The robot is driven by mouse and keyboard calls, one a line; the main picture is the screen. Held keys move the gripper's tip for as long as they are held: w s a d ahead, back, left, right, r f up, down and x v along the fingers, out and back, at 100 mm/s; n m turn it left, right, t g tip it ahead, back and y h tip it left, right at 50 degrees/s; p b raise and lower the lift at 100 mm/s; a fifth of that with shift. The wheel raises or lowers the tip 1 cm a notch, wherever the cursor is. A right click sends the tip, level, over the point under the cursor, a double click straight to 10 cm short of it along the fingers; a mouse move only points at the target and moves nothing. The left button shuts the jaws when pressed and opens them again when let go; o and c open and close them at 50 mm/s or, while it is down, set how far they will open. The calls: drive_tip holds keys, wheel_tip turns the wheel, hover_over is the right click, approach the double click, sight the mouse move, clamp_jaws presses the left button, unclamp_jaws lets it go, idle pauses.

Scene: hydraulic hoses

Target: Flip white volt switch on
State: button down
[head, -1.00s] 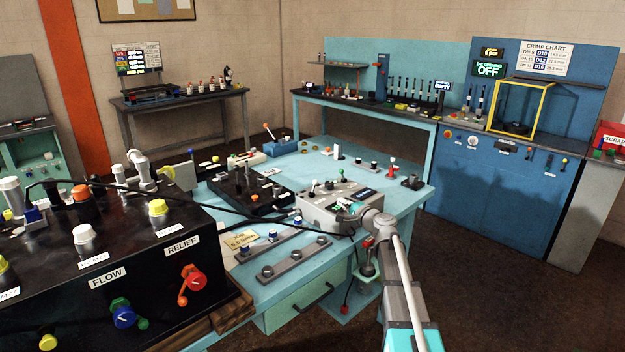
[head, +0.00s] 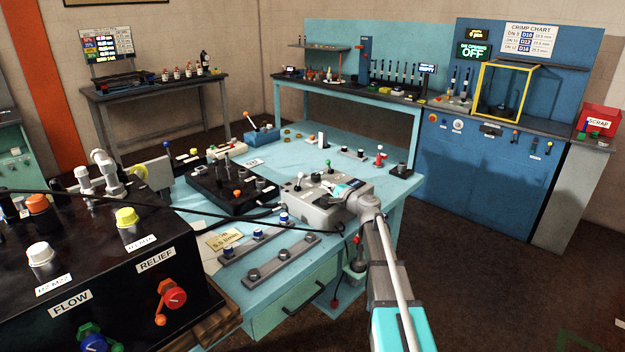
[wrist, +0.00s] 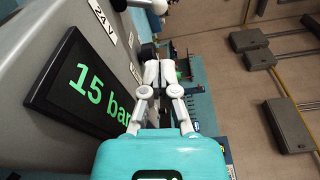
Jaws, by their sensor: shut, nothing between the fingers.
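A grey control box (head: 320,212) stands on the turquoise bench. In the wrist view its panel (wrist: 45,38) carries a "24V" label (wrist: 102,20) and a dark screen (wrist: 88,90) reading "15 bar" in green. A white ball knob (wrist: 159,5) on a lever is partly cut off at the top, close to the 24V label. My gripper (wrist: 158,70) is shut and empty beside the panel, below that knob and apart from it. A dark part shows just behind the fingertips, and a second label there is partly hidden. In the head view my gripper (head: 346,189) is over the box.
A black box with levers (head: 232,188) sits left of the grey box. A large black console (head: 110,275) with coloured knobs fills the lower left, and a black hose crosses above it. Grey rails (head: 268,262) lie on the bench front. Floor to the right is open.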

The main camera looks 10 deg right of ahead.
sight(300, 179)
drive_tip(key=shift+x, duration=4.95)
drive_tip(key=shift+a+r, duration=0.1)
drive_tip(key=shift+s, duration=0.1)
drive_tip(key=shift+d, duration=0.35)
drive_tip(key=shift+a+r+n, duration=0.15)
drive_tip(key=shift+a+n, duration=0.25)
drive_tip(key=shift+a, duration=0.1)
